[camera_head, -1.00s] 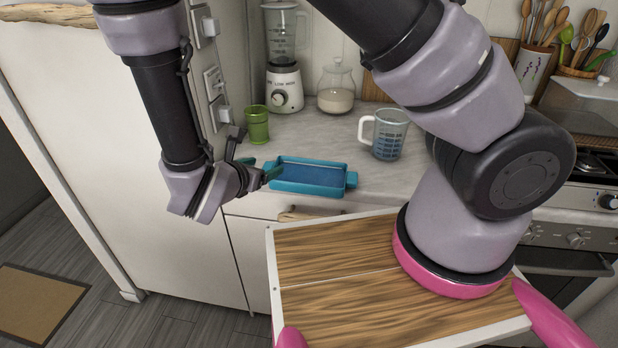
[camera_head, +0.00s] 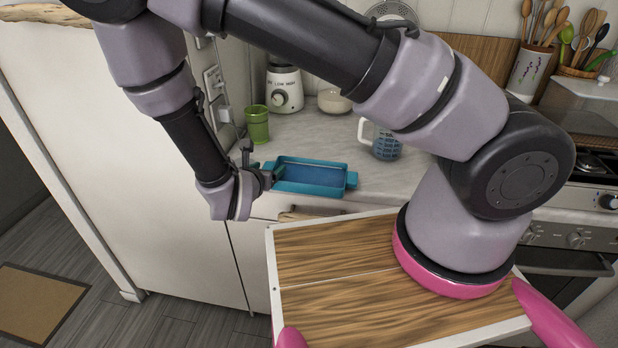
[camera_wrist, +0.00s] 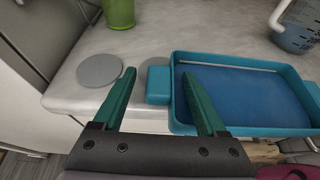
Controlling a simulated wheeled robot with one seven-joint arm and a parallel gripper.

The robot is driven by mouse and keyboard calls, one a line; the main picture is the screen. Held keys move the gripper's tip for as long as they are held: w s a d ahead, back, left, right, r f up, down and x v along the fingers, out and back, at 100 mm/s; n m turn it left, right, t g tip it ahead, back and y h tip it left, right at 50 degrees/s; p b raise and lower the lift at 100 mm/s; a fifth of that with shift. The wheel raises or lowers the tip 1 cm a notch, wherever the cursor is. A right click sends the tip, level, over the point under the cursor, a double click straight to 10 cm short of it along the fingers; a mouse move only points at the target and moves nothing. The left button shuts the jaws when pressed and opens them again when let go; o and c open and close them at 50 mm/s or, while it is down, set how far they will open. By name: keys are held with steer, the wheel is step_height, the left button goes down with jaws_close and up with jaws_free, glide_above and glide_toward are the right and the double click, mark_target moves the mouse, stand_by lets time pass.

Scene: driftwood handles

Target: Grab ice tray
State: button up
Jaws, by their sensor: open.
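The ice tray (camera_head: 310,189) is a teal-rimmed rectangular tray with a blue inside and a small tab at each short end. It lies flat on the counter near its front edge; in the wrist view it fills the right side (camera_wrist: 245,131). My gripper (camera_head: 272,172) is at its left end. In the wrist view my gripper (camera_wrist: 164,88) is open, its two green fingers spread apart. The tray's left tab (camera_wrist: 159,86) shows between the fingertips, and the right finger overlaps the tray's near left corner. I cannot tell whether the fingers touch it.
A green cup (camera_head: 257,124) stands behind the tray, with a blender (camera_head: 285,88) further back. A measuring jug (camera_head: 384,143) stands to the right, partly hidden by my arm. A grey disc (camera_wrist: 100,70) lies on the counter (camera_wrist: 67,90). A tall white cabinet side (camera_head: 150,180) bounds the left.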

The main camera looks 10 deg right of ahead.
steer(key=shift+w+d+f, duration=0.15)
steer(key=shift+w, duration=0.15)
jaws_close()
stand_by(1.2)
